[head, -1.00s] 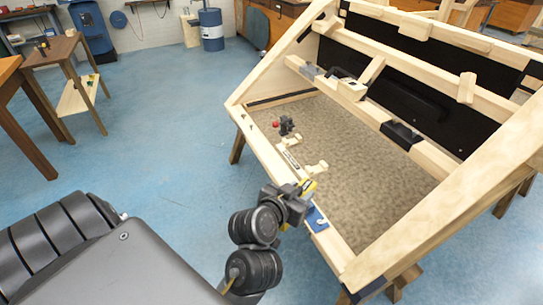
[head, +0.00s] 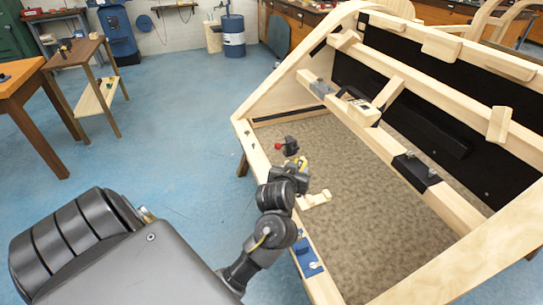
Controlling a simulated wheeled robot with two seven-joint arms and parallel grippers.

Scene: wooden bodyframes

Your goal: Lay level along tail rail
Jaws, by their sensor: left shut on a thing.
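My left gripper (head: 299,167) is shut on a small yellow thing (head: 303,161), which I take to be the level. Only a little of it shows past the dark fingers, so I cannot tell its full length or tilt. The gripper is at the pale rail (head: 256,153) along the left side of the wooden frame, which I take to be the tail rail. I cannot tell whether the level touches it. My right gripper is not in view.
A dark clamp with a red knob (head: 279,146) stands just beyond the gripper. A wooden block (head: 316,199) projects inward from the rail beside it. A blue plate (head: 307,257) is on the rail nearer me. Blue floor (head: 170,140) is open to the left.

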